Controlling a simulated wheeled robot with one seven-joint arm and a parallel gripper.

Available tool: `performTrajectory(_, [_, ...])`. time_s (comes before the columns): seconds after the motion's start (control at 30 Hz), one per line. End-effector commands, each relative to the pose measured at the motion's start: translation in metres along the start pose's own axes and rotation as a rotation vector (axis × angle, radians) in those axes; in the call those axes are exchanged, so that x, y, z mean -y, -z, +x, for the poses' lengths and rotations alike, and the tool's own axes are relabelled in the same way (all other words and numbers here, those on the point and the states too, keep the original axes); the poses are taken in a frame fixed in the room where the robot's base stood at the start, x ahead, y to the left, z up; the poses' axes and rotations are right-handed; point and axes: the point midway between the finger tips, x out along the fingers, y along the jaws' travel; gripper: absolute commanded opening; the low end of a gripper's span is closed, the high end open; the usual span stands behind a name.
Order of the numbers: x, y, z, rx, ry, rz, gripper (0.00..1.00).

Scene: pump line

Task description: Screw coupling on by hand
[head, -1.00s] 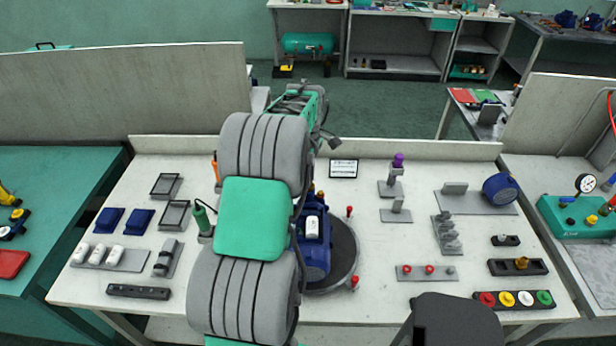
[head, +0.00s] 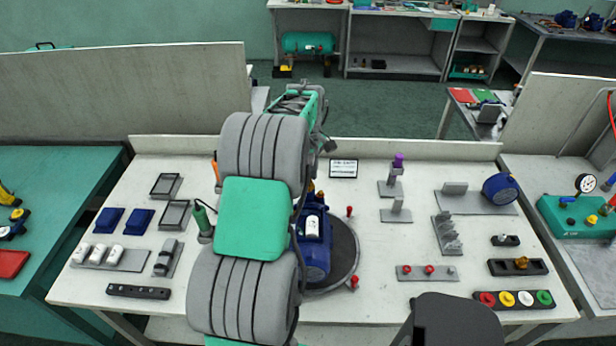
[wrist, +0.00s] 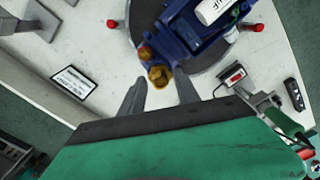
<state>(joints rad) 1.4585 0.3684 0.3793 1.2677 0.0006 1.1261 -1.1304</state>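The blue pump (head: 316,255) stands on a round dark turntable (head: 345,250) in the middle of the bench, partly hidden by my arm in the head view. My gripper (wrist: 160,84) is open, with one finger either side of the brass coupling and visible gaps. How far the coupling is threaded cannot be told.
Red knobs (head: 354,283) stick up at the turntable's rim. A small sign (head: 343,168) stands at the back of the bench. A green-handled tool (head: 202,218) is left of my arm. Grey fixtures (head: 447,236) stand to the right, with bare bench between.

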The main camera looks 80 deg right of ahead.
Motion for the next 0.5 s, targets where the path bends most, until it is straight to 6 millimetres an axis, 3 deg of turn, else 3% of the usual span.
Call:
performTrajectory(0.17, [0.0, 0.0, 0.0, 0.0, 0.0, -0.232, 0.38])
performTrajectory(0.43, [0.0, 0.0, 0.0, 0.0, 0.0, -0.263, 0.38])
performTrajectory(0.5, [0.0, 0.0, 0.0, 0.0, 0.0, -0.337, 0.38])
